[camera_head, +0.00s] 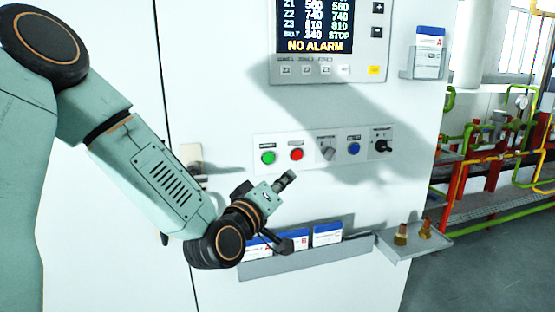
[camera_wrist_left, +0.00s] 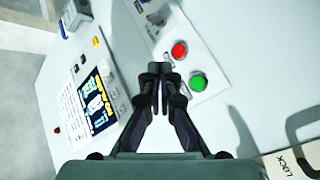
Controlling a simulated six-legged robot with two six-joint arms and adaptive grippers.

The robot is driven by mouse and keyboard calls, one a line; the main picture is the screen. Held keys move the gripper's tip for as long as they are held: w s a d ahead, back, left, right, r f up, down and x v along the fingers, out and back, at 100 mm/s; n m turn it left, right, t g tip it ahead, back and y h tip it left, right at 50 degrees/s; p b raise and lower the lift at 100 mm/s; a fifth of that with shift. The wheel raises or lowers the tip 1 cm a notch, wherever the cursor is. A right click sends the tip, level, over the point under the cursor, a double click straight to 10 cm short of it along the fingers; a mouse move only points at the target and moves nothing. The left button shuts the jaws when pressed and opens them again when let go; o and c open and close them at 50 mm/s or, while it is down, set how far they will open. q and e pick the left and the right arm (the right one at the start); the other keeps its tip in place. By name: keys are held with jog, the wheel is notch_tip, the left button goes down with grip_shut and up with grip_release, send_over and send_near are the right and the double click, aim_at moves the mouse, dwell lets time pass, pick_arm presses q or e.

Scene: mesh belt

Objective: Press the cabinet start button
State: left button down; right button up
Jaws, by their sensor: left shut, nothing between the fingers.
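The green button (camera_head: 268,158) is at the left end of a button strip (camera_head: 338,167) on the white cabinet (camera_head: 225,80). A red button (camera_head: 296,155) is right of it. In the left wrist view the green button (camera_wrist_left: 197,83) is just right of my fingertips, with the red button (camera_wrist_left: 179,50) beyond. My left gripper (camera_head: 287,180) is shut and empty, below the red button in the head view. In the left wrist view its fingertips (camera_wrist_left: 160,70) are together. I cannot tell how far they are from the panel. My right gripper is not in view.
The strip also has a grey selector (camera_head: 328,154), a blue button (camera_head: 354,149) and a black switch (camera_head: 382,147). A display (camera_head: 315,26) reading NO ALARM is above. Below are a card tray (camera_head: 310,260) and a shelf (camera_head: 425,246) with brass parts. A door handle (camera_head: 192,158) is left of the strip.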

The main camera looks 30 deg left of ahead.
aim_at(269, 158)
pick_arm(q)
jog(key=w+a+p, duration=0.1)
jog(key=w+a, duration=0.4)
jog(key=a, duration=0.2)
jog(key=shift+a, duration=0.35)
dwell(0.6)
